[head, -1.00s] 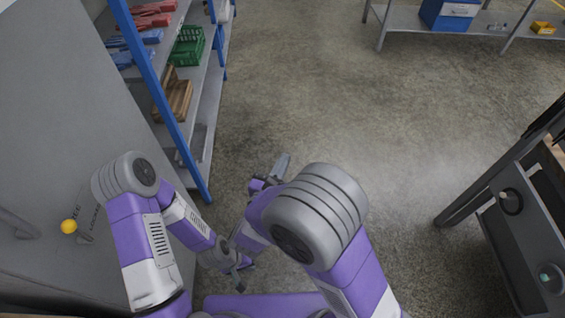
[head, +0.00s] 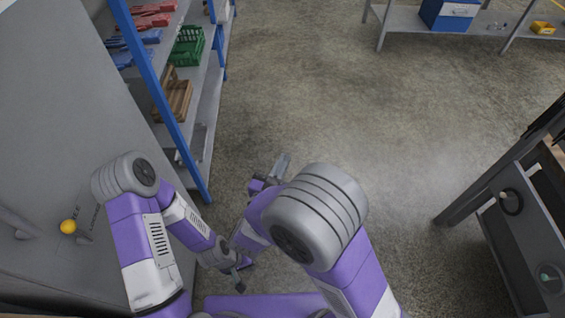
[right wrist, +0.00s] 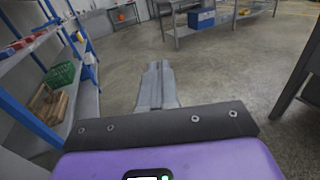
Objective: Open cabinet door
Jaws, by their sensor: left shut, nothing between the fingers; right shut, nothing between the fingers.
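The grey cabinet (head: 60,130) fills the left side of the head view. My right gripper (head: 282,163) is higher in the picture, over bare floor, shut and empty. In the right wrist view its fingers (right wrist: 158,80) lie together and touch nothing.
A blue-posted shelf (head: 165,100) with a green crate (head: 188,46) and wooden boxes (head: 173,100) stands beside the cabinet. A dark workbench (head: 520,235) is at the right. A grey table (head: 400,17) with a blue box (head: 448,14) is at the back. The middle floor is clear.

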